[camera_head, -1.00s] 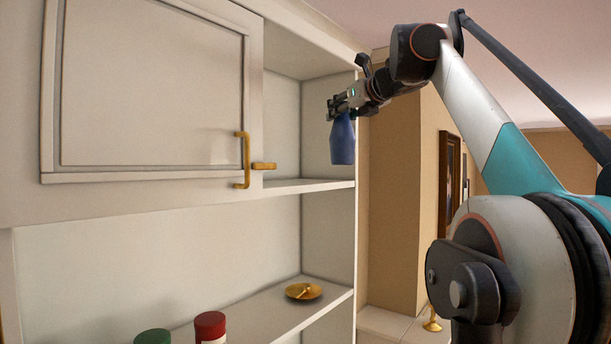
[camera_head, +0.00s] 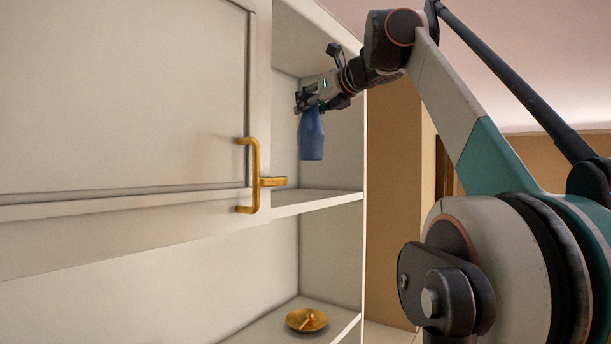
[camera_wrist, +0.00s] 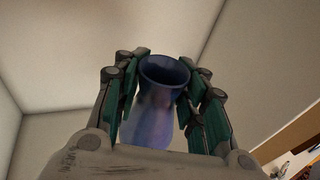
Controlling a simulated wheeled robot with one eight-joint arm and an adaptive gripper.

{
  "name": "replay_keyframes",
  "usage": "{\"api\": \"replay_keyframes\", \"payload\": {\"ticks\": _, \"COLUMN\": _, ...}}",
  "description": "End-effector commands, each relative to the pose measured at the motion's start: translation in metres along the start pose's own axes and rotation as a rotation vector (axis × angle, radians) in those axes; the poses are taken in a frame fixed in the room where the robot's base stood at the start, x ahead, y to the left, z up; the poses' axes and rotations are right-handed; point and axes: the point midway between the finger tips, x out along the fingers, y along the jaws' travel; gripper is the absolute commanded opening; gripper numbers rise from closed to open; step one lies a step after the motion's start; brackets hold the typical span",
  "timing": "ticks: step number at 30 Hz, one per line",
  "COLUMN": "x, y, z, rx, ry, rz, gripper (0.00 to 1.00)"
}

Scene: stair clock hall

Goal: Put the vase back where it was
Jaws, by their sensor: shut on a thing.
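The blue vase (camera_head: 311,138) hangs upright below my gripper (camera_head: 308,103) in the head view. It is in front of or within the open upper compartment, with its base above the upper shelf (camera_head: 318,200). My gripper is shut on the vase near its neck. In the wrist view, the vase (camera_wrist: 160,100) shows its round open mouth between the two green-padded fingers of my gripper (camera_wrist: 165,88). The head view does not make clear how deep inside the compartment the vase is.
A white cabinet door (camera_head: 120,95) with a brass handle (camera_head: 248,175) stands to the left of the open compartment. A gold dish (camera_head: 307,319) lies on the lower shelf. The upper shelf's visible part is bare.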

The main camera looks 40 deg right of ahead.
Motion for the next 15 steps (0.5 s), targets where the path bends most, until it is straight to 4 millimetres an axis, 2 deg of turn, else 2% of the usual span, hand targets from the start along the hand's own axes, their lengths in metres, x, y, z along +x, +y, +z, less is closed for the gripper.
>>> {"api": "replay_keyframes", "payload": {"ticks": 3, "x": 0.002, "y": 0.001, "z": -0.019, "rx": 0.0, "ry": 0.0, "rz": -0.001, "gripper": 0.0}}
{"api": "replay_keyframes", "payload": {"ticks": 9, "x": 0.006, "y": 0.001, "z": -0.045, "rx": 0.0, "ry": 0.0, "rz": -0.001, "gripper": 0.0}}
{"api": "replay_keyframes", "payload": {"ticks": 15, "x": 0.008, "y": 0.0, "z": -0.057, "rx": 0.0, "ry": 0.0, "rz": -0.001, "gripper": 0.0}}
